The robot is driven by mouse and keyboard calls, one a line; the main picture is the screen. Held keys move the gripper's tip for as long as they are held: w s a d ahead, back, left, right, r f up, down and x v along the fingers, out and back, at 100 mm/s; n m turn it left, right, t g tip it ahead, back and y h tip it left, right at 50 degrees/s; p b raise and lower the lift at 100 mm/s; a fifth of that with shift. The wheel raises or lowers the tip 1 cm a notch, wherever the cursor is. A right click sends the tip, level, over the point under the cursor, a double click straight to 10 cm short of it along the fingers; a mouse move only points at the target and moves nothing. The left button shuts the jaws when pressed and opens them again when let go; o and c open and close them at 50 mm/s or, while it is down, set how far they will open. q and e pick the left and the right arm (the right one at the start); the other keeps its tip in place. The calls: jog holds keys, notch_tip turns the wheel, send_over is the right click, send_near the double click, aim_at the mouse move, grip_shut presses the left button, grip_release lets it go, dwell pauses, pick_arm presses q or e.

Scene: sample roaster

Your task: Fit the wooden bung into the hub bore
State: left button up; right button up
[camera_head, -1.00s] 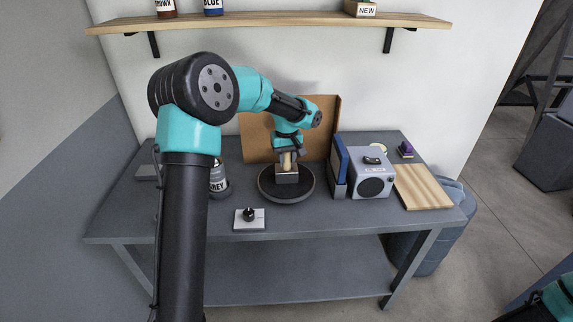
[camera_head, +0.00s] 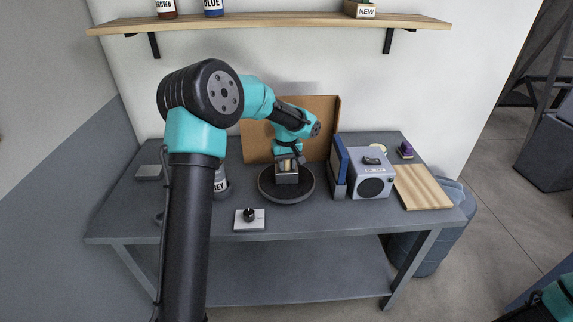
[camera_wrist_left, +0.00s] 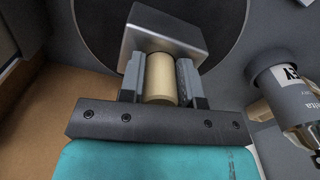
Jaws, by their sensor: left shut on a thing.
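The wooden bung (camera_head: 284,166) is a pale cylinder held between the fingers of my left gripper (camera_head: 288,162). In the left wrist view, the bung (camera_wrist_left: 160,80) sits between the two fingers of the left gripper (camera_wrist_left: 160,72). Its far end meets the edge of a silver metal block (camera_wrist_left: 166,28), which I take for the hub. In the head view this block (camera_head: 287,178) stands on a dark round turntable (camera_head: 286,195). The bore is hidden, so I cannot tell how far the bung is inside it. My right gripper is out of view.
A grey-labelled bottle (camera_head: 220,183) stands left of the turntable, partly behind my arm. A white plate with a black knob (camera_head: 249,216) lies in front. A brown board (camera_head: 322,125) stands behind. A blue panel (camera_head: 341,160) and a speaker-like box (camera_head: 370,178) stand to the right.

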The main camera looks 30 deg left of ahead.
pick_arm(q)
jog(key=shift+s+f, duration=0.25)
jog(key=shift+f, duration=0.75)
jog(key=o, duration=0.9)
jog(key=shift+d, duration=0.1)
jog(key=r, duration=1.3)
jog(key=shift+w+r, duration=0.25)
jog(key=shift+r, duration=0.05)
